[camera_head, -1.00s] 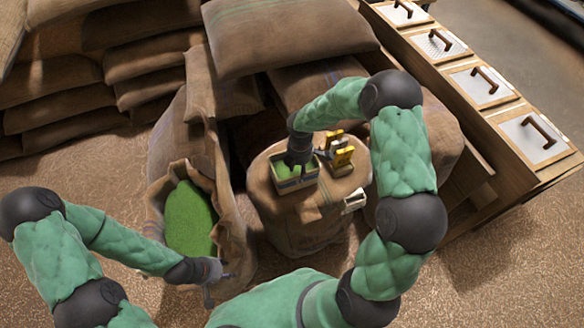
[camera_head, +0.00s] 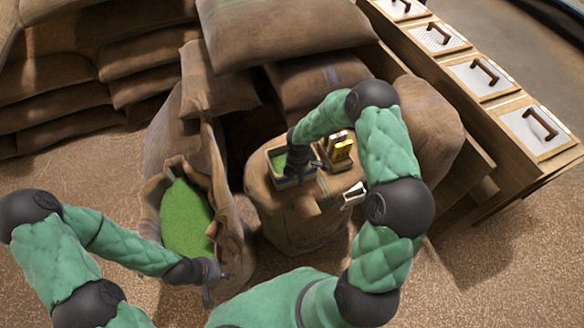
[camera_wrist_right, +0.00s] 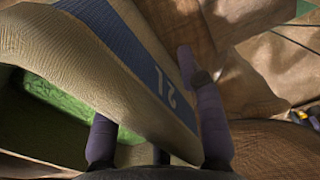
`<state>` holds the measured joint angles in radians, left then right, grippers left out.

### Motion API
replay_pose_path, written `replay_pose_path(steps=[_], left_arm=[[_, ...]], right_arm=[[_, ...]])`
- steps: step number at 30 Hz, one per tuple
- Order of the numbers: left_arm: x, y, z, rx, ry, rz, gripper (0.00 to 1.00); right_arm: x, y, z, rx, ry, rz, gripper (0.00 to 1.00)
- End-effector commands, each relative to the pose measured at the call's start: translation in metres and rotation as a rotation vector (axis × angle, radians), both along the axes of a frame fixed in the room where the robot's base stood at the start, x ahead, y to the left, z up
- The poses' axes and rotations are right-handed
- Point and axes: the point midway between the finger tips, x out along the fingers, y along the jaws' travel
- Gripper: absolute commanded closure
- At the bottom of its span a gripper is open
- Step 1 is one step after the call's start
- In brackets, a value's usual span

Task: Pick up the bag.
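A tall open burlap bag (camera_head: 228,240) filled with green grains stands left of centre in the head view. A small beige open-topped container (camera_head: 295,182) with green inside sits on a burlap-covered stand. My left gripper (camera_head: 214,284) is open and empty at the big bag's lower right edge.
Stacked full sacks (camera_head: 285,30) rise behind. A wooden bin row with handled lids (camera_head: 535,130) runs along the right. Floor shows at left and lower right.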

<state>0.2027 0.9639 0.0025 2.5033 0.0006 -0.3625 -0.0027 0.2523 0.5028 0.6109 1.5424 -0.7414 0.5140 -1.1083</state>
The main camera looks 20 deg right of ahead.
Motion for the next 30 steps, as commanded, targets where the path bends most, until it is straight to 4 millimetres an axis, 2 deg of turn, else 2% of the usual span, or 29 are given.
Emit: replay_pose_path(steps=[2,4,6,7,22,30], left_arm=[[0.0,0.0,0.001,0.0,0.0,0.0,0.6],[0.0,0.0,0.001,0.0,0.0,0.0,0.6],[0.0,0.0,0.001,0.0,0.0,0.0,0.6],[0.0,0.0,0.001,0.0,0.0,0.0,0.6],[0.0,0.0,0.003,0.0,0.0,0.0,0.6],[0.0,0.0,0.015,0.0,0.0,0.0,0.6]], right_arm=[[0.0,0.0,0.001,0.0,-0.001,0.0,0.61],[0.0,0.0,0.001,0.0,-0.001,0.0,0.76],[0.0,0.0,0.001,0.0,-0.001,0.0,0.95],[0.0,0.0,0.001,0.0,-0.001,0.0,1.0],[0.003,-0.001,0.007,-0.001,-0.007,-0.001,1.0],[0.002,0.002,0.041,-0.001,-0.008,0.0,1.0]])
